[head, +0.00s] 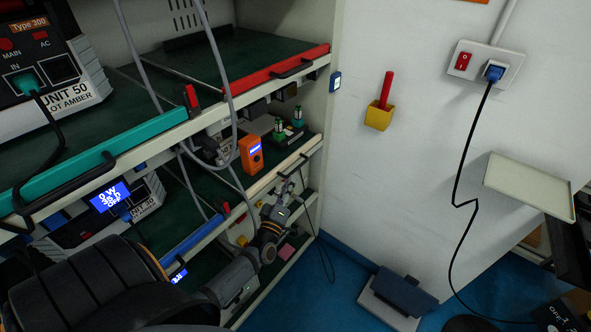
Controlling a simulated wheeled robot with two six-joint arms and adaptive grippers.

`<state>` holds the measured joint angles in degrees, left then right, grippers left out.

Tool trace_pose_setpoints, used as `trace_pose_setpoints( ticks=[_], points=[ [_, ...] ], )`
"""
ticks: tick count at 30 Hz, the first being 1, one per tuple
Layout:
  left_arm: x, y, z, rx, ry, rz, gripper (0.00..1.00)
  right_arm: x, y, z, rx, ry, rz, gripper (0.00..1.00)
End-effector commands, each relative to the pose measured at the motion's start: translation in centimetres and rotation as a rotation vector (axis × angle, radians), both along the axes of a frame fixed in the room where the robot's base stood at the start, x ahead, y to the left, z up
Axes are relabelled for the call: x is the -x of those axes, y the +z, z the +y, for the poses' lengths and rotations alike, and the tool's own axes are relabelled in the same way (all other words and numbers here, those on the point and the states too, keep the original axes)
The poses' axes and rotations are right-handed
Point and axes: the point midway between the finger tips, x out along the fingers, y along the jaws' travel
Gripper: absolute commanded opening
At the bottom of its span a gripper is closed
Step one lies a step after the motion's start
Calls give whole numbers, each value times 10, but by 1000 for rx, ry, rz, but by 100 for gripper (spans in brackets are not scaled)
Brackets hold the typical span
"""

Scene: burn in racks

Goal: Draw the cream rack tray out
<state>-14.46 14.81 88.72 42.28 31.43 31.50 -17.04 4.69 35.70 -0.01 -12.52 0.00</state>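The cream rack tray (314,142) is in the right bay of the middle shelf level, with a cream front bar and a dark handle (298,160). Its front looks about in line with the rack's front edge. An orange meter (251,153) stands on its green surface, with small green-and-black parts (289,126) behind. My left gripper (287,186) is just below and in front of the cream bar, its fingers pointing up at the handle. It is too small to tell whether the fingers touch or close on the handle. My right gripper is not in view.
A red-fronted tray (258,82) is above, a teal-fronted tray (100,162) at left, and a blue-fronted tray (192,236) beside the cream one. Grey cables (219,60) hang in front.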

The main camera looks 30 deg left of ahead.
Motion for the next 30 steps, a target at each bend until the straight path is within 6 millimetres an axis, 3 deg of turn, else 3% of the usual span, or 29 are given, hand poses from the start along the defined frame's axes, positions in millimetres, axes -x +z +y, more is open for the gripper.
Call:
trace_pose_setpoints(
  ticks=[3, 10, 20, 25, 30],
  points=[
    [-26, 7, 7, -2, 0, -2, 21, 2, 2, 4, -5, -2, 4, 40],
    [-56, 12, 14, -1, 0, 2, 21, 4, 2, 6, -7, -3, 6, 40],
    [-61, 13, 16, -2, -1, 2, 21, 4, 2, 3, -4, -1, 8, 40],
    [-61, 13, 16, -2, -1, 2, 0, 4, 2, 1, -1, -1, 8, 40],
    [-61, 13, 16, -1, 0, 3, 0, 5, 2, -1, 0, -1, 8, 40]
  ],
)
